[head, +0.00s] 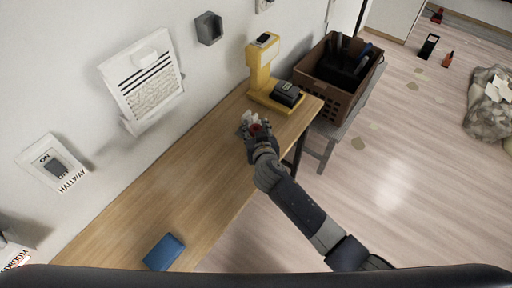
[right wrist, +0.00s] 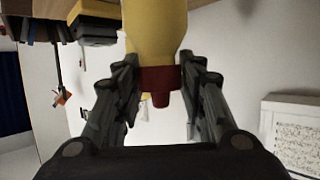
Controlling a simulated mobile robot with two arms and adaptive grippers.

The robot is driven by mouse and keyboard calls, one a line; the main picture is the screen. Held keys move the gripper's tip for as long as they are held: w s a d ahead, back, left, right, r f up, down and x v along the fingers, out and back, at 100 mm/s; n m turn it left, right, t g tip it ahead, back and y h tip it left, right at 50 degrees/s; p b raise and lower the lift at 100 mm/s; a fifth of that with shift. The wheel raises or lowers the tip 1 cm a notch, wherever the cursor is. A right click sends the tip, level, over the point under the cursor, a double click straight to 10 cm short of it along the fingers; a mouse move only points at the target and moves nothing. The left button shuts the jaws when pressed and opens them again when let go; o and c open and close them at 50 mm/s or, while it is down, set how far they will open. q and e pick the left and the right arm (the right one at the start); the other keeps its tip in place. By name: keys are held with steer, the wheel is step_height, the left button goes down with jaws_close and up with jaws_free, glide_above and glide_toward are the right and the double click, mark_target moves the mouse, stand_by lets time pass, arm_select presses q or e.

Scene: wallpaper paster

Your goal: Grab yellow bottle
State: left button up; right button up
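The yellow bottle (right wrist: 155,25) fills the top middle of the right wrist view, with its dark red cap (right wrist: 158,80) pointing toward the camera. My right gripper (right wrist: 159,72) has one finger on each side of the cap, and both appear to touch it. In the head view my right gripper (head: 250,127) is over the right part of the wooden table (head: 185,188). A small red patch shows between its fingers; the bottle's body is mostly hidden there. My left gripper is not in view.
A yellow stand (head: 262,72) with a black device (head: 287,94) is on the table's far end. A brown crate (head: 318,92) of dark items stands beyond it. A blue block (head: 164,252) lies near the front. The wall bounds the left; floor is open right.

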jaws_close()
steer(key=shift+r, duration=0.2)
